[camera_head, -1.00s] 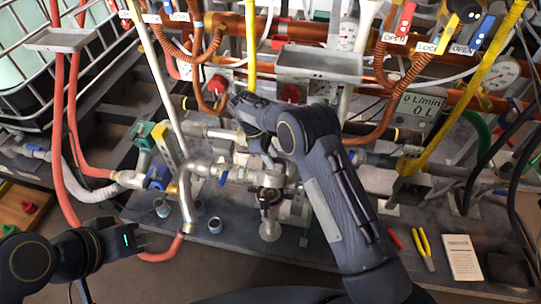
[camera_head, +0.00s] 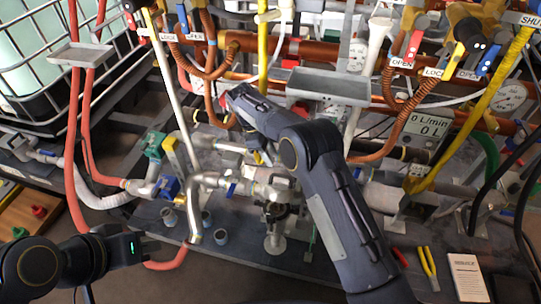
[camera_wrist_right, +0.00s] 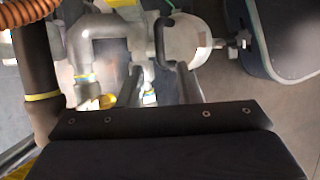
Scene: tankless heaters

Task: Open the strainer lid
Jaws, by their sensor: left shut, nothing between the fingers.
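In the right wrist view, a pale round part (camera_wrist_right: 187,40) has a dark handle (camera_wrist_right: 160,40) at its left and a knob (camera_wrist_right: 243,40) at its right; it looks like the strainer lid, but I cannot be sure. My right gripper (camera_wrist_right: 158,84) has its two dark fingers apart, over grey pipework below the round part. I cannot tell whether they touch anything. In the head view, a metal fitting (camera_head: 274,212) stands on the bench below my right forearm, which hides pipework behind it. My left gripper (camera_head: 136,244) is shut and empty at the lower left.
Red hoses (camera_head: 76,150), a white pole (camera_head: 173,90), yellow pipes (camera_head: 262,45) and copper coils crowd the space. A grey tray (camera_head: 328,85) is behind my right arm. Pliers (camera_head: 428,268) and a booklet (camera_head: 467,276) lie at the right. Small grey cups (camera_head: 220,236) stand on the bench.

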